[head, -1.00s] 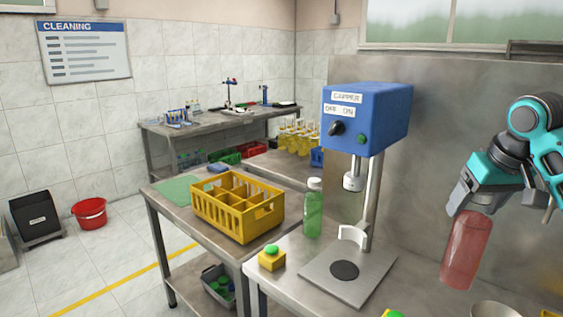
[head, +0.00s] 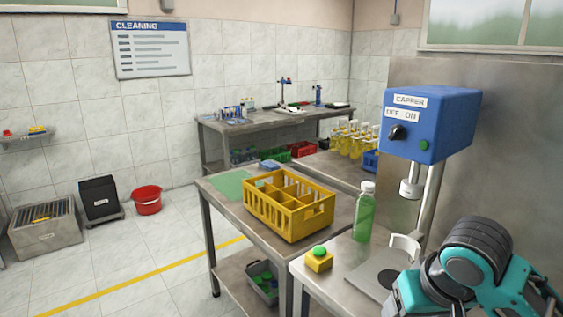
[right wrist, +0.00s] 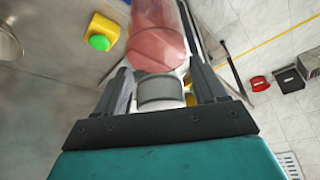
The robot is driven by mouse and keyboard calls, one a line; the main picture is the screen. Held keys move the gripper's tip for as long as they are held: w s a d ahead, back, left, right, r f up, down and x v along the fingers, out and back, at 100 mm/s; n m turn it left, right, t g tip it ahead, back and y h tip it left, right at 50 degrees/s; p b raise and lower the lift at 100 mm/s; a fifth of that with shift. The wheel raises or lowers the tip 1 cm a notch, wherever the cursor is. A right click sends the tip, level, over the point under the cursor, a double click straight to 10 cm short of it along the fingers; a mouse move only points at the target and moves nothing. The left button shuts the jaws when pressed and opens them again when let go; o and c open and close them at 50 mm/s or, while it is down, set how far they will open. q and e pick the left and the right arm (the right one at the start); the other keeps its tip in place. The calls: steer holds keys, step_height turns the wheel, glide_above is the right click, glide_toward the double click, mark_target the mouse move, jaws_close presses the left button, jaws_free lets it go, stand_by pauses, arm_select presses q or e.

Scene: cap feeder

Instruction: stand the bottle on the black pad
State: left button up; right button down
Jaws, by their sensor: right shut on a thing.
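My right gripper (right wrist: 160,85) is shut on the bottle (right wrist: 157,35), which has red contents and shows large in the right wrist view with its pale neck end between the fingers. In the head view my right wrist is at the lower right, and its fingers and the bottle are out of sight. The black pad (head: 388,279) lies on the metal base plate (head: 362,271) under the blue capper (head: 431,122). My wrist covers part of the plate's right side. My left gripper is not in view.
A green bottle with a white cap (head: 364,216) stands behind the base plate. A yellow box with a green button (head: 319,260) is left of it. A yellow crate (head: 290,213) stands on the lower table.

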steer(key=a, duration=0.1)
steer(key=a+f, duration=0.1)
steer(key=a, duration=0.1)
steer(key=shift+s+f, duration=0.2)
